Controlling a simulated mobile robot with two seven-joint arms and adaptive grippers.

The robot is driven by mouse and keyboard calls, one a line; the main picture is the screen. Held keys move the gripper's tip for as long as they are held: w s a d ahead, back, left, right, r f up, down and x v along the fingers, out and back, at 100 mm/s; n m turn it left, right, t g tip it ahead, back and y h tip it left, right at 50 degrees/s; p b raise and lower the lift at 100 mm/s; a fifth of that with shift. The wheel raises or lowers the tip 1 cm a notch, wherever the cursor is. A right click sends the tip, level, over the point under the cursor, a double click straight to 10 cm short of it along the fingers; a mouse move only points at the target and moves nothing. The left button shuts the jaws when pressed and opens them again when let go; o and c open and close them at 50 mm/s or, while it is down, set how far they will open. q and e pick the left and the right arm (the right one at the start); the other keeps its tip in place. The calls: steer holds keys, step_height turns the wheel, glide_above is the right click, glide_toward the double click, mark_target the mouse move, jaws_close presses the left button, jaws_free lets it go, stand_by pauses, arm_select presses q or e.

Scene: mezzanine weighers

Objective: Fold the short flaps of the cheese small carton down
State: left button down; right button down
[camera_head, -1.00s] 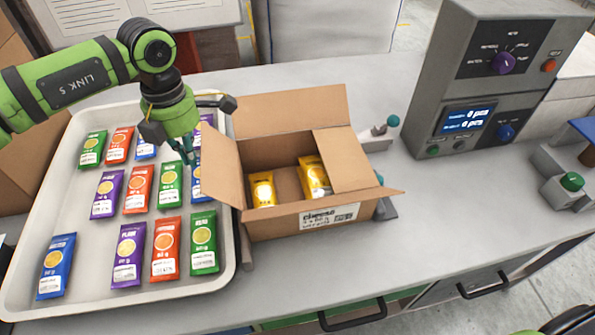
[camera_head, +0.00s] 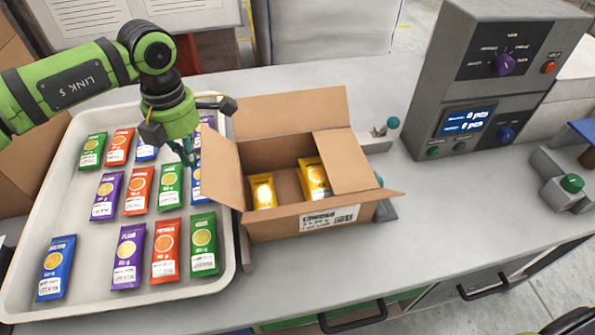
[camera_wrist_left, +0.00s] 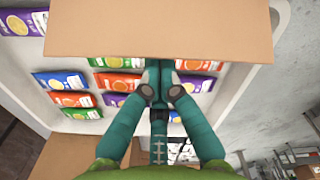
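The cheese small carton (camera_head: 300,222) stands open on the bench, with yellow packs (camera_head: 263,191) inside. Its left short flap (camera_head: 221,170) stands raised and leans outward to the left. Its right short flap (camera_head: 345,160) lies inward over the right part of the opening. The back long flap (camera_head: 290,112) stands up, and the front one points outward. My left gripper (camera_head: 189,157) is just left of the left flap, above the tray, its tips partly hidden. In the left wrist view its fingers (camera_wrist_left: 160,92) are together and empty, beside a cardboard flap (camera_wrist_left: 160,28). My right gripper is out of view.
A white tray (camera_head: 80,283) with rows of coloured packs lies left of the carton, close to it. A grey weigher (camera_head: 450,110) with a display stands at the right.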

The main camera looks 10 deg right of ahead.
mark_target(218, 163)
arm_select(q)
steer(key=shift+d+r, duration=0.25)
steer(key=shift+d, duration=0.55)
steer(key=shift+d+r, duration=0.2)
steer(key=shift+d, duration=0.65)
steer(key=shift+d+r, duration=0.25)
steer(key=shift+d, duration=0.55)
steer(key=shift+d+r+p, duration=0.2)
steer(key=shift+d, duration=0.85)
steer(key=shift+d+r+p, duration=0.15)
steer(key=shift+d+p, duration=0.05)
steer(key=shift+d, duration=0.85)
steer(key=shift+d+f+b, duration=0.2)
steer(key=shift+d+f, duration=0.1)
steer(key=shift+d, duration=0.6)
steer(key=shift+d+f+b, duration=0.2)
steer(key=shift+d+f, duration=0.05)
steer(key=shift+d, duration=0.65)
steer(key=shift+f, duration=0.1)
